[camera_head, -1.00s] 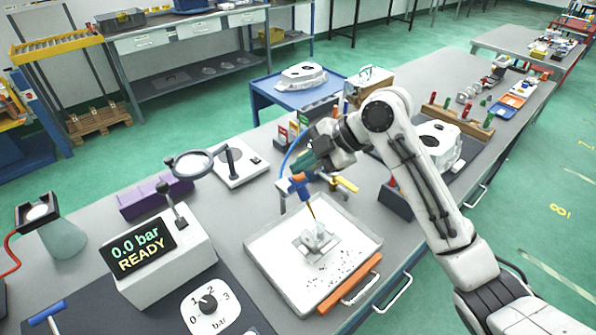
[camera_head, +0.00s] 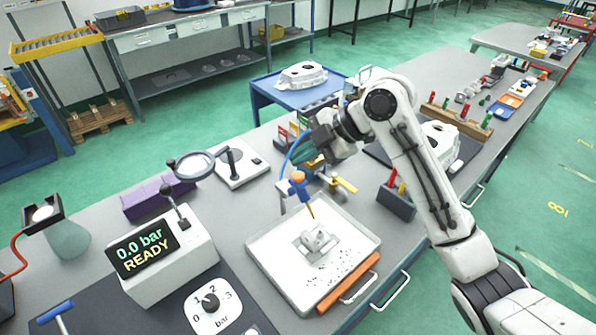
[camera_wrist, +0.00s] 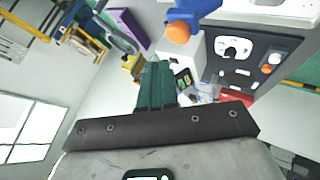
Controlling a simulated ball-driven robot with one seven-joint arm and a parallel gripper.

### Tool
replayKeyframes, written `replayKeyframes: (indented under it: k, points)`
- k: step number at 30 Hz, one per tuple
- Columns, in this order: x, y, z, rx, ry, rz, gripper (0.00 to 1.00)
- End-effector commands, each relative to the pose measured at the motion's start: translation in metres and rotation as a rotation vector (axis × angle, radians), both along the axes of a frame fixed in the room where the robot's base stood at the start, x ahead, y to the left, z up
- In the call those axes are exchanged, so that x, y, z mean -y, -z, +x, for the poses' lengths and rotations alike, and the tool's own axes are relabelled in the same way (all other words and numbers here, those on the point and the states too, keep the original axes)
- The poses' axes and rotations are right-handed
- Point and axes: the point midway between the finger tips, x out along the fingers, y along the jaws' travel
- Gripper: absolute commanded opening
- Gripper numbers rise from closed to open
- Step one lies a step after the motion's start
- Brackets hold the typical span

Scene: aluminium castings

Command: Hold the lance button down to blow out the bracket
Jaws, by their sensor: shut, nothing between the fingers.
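The bracket (camera_head: 315,238), a small grey casting, sits in the white tray (camera_head: 275,275). Dark specks lie in the tray in front of it. The blue lance (camera_head: 302,190) stands over the bracket, its brass nozzle tilted down toward it. Its orange button (camera_head: 298,176) is on top. In the wrist view the blue lance body (camera_wrist: 197,10) and orange button (camera_wrist: 178,33) show beyond the fingers. My gripper (camera_head: 298,154), with green fingers, is shut and empty, above the button and apart from it. The shut fingers also show in the wrist view (camera_wrist: 154,80).
A display box (camera_head: 150,250) reads 0.0 bar READY. A pressure dial (camera_head: 211,302) stands in front of it. A magnifier (camera_head: 195,165) is left of the lance, and a dark holder with coloured handles (camera_head: 396,203) is right. An orange-handled brush (camera_head: 348,283) lies along the tray's front edge.

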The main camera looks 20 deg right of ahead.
Motion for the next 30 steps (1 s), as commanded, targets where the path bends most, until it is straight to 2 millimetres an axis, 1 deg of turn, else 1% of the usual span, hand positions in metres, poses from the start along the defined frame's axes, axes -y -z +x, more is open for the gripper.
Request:
replayKeyframes:
  k: [1,9,11,27,30]
  points:
    - [0.000,-0.009,0.000,0.001,-0.001,0.000,0.00]
    - [0.000,-0.033,0.000,0.001,0.000,0.000,0.00]
    - [0.000,-0.036,0.000,0.001,-0.001,0.001,0.00]
    - [0.000,-0.036,0.000,0.000,0.000,0.000,0.00]
    - [-0.008,-0.031,-0.002,-0.015,0.028,0.020,0.00]
